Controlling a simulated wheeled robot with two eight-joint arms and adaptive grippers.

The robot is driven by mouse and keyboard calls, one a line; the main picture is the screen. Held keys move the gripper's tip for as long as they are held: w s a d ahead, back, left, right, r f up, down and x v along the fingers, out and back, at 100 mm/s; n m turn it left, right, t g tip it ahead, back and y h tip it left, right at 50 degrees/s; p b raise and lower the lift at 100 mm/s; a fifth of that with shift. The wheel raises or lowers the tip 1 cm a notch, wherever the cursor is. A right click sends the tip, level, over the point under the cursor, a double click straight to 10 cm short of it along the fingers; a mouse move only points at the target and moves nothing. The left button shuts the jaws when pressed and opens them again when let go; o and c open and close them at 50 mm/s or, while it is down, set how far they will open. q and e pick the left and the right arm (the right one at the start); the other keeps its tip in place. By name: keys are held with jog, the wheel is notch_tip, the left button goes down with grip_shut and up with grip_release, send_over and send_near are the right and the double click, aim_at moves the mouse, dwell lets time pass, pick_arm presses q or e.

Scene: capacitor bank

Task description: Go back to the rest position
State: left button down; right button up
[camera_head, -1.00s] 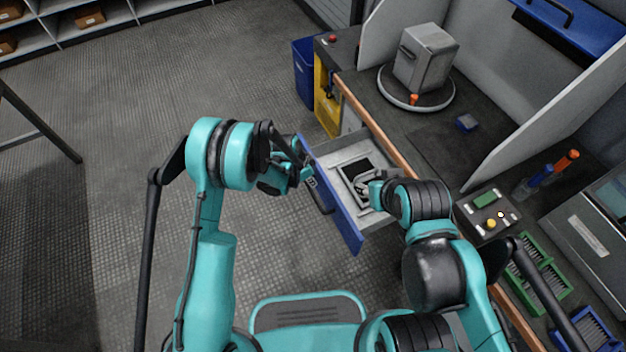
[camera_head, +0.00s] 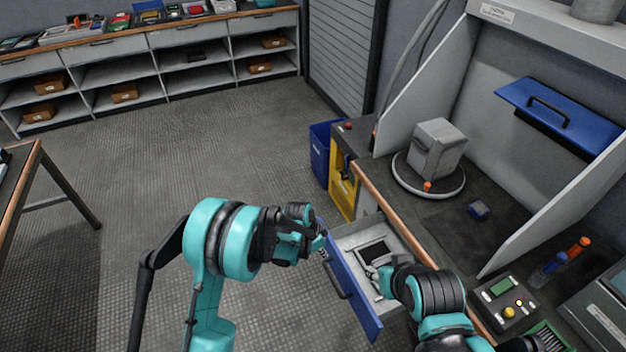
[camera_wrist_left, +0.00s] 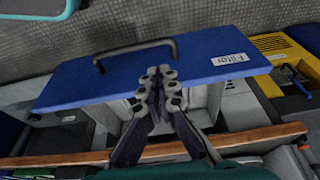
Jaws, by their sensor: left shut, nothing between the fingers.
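My left gripper (camera_head: 319,243) is shut and empty, beside the upper edge of the blue drawer front (camera_head: 352,292). In the left wrist view its fingertips (camera_wrist_left: 161,75) are together just in front of the blue drawer front (camera_wrist_left: 215,70), below the black handle (camera_wrist_left: 135,48). I cannot tell if they touch it. My right gripper (camera_head: 374,272) is over the inside of the open drawer, mostly hidden by its own wrist; its jaw state is unclear. A dark flat item (camera_head: 376,252) lies in the drawer.
The workbench edge (camera_head: 392,207) runs along the right, with a grey box (camera_head: 437,150) on a round turntable (camera_head: 408,183) and a control box (camera_head: 506,303). A blue bin (camera_head: 321,152) and yellow cabinet (camera_head: 343,186) stand behind the drawer. Open floor (camera_head: 190,150) lies to the left.

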pick_arm(q)
jog(key=s+a+r+n+t+y, duration=0.1)
jog(key=s+a+r+n+t, duration=0.15)
jog(key=a+r, duration=0.6)
jog(key=s+a+r+n+t, duration=0.1)
jog(key=s+a+r+n, duration=0.35)
jog(key=r, duration=0.75)
jog(key=s+a+r+n+t+y, duration=0.1)
jog(key=s+a+r+n, duration=0.1)
jog(key=s+a, duration=0.3)
jog(key=s+a+r+n+t+y, duration=0.1)
jog(key=s+a+n, duration=0.3)
jog(key=s, duration=0.5)
jog(key=shift+s+a+r+n, duration=0.15)
jog(key=shift+a+r+n, duration=0.25)
jog(key=shift+a+r, duration=0.6)
jog(key=shift+f+t, duration=0.1)
jog(key=shift+t, duration=0.15)
